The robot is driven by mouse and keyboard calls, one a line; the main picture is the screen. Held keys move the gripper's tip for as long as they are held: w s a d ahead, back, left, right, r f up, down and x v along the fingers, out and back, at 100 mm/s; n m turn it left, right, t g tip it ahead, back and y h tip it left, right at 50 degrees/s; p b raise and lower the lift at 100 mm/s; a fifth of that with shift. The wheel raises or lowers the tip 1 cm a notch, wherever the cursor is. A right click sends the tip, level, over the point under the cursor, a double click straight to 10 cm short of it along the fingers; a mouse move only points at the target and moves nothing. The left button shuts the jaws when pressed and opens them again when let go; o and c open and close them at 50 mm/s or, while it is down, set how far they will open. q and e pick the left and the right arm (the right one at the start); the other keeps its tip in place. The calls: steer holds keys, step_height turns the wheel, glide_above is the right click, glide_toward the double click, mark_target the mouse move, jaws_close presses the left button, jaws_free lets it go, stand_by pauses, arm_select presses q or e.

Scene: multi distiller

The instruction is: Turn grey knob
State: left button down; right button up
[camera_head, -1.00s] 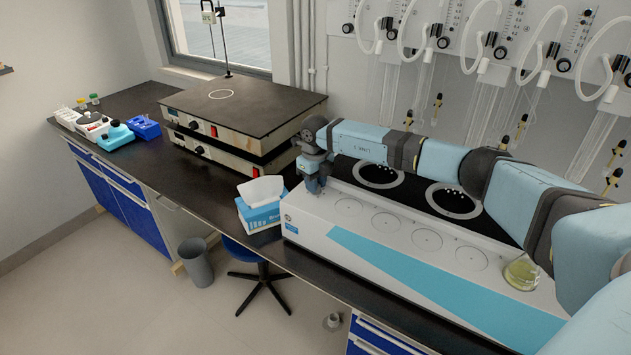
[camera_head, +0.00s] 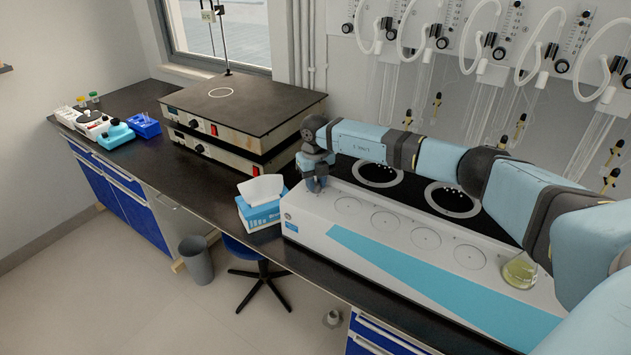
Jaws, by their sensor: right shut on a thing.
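The long white multi distiller (camera_head: 400,262), with a light blue stripe on its front, stands on the dark bench at right. My right arm reaches in from the right above it. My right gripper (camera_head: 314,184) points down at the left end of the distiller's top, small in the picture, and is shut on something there. The grey knob is not clearly seen; what is between the fingers is hidden by the gripper. My left gripper is not in view.
A blue and white tissue box (camera_head: 262,212) stands just left of the distiller. Two stacked hot plates (camera_head: 245,112) are behind it. A flask with yellow liquid (camera_head: 520,271) is on the distiller's right. Glass tubes and white hoses hang on the wall behind. The bench further left is partly clear.

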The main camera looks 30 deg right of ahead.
mark_target(316, 183)
steer(key=o, duration=0.9)
step_height(316, 183, up, 14)
steer(key=shift+f+b, duration=0.1)
steer(key=shift+b, duration=0.6)
